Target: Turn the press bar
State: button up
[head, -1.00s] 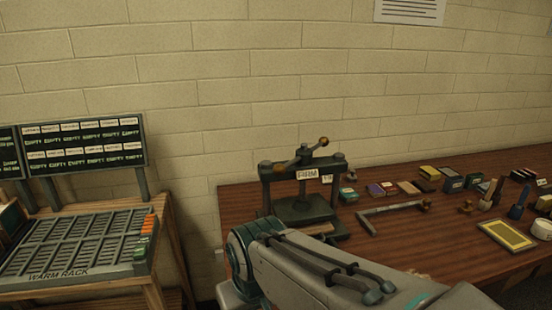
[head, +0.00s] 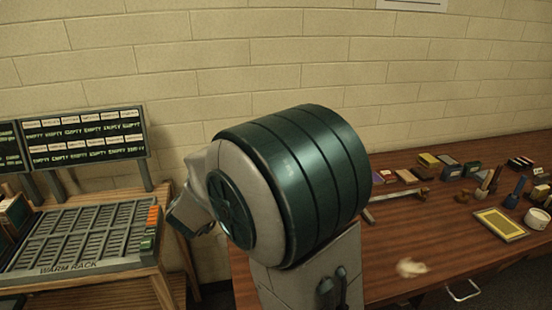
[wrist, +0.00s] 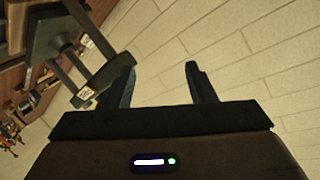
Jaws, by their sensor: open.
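The press shows in the wrist view as a dark frame (wrist: 104,82) with posts and a dark block, tilted at the upper left. I cannot clearly make out its press bar there. In the head view my arm covers the press and its bar. My gripper (wrist: 160,68) is open and empty in the wrist view, its two dark fingers apart with pale wall behind them. The left finger appears close to the press frame in the picture; I cannot tell whether they touch.
The wooden bench (head: 410,250) carries a metal bracket-like bar (head: 395,204), small boxes, a yellow framed screen (head: 500,224) and a white round tub (head: 537,218). A warm rack (head: 80,240) stands left with label boards (head: 85,138) behind. The block wall is close behind.

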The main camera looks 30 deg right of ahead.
jog(key=s+d+m+g+h+p, duration=0.2)
jog(key=s+d+m+g+h, duration=0.2)
jog(key=s+m+g+h, duration=0.4)
jog(key=w+d+p, duration=0.1)
jog(key=w+d, duration=0.1)
jog(key=d, duration=0.2)
jog(key=w+d+n+p, duration=0.1)
jog(key=w+d, duration=0.1)
jog(key=d, duration=0.2)
jog(key=w+d+n+t, duration=0.1)
jog(key=w+d, duration=0.1)
jog(key=d, duration=0.2)
jog(key=shift+w+d+r+h+p, duration=0.25)
jog(key=shift+w+d+h+p, duration=0.05)
jog(key=shift+d+h+p, duration=0.1)
grip_shut()
jog(key=shift+a, duration=0.1)
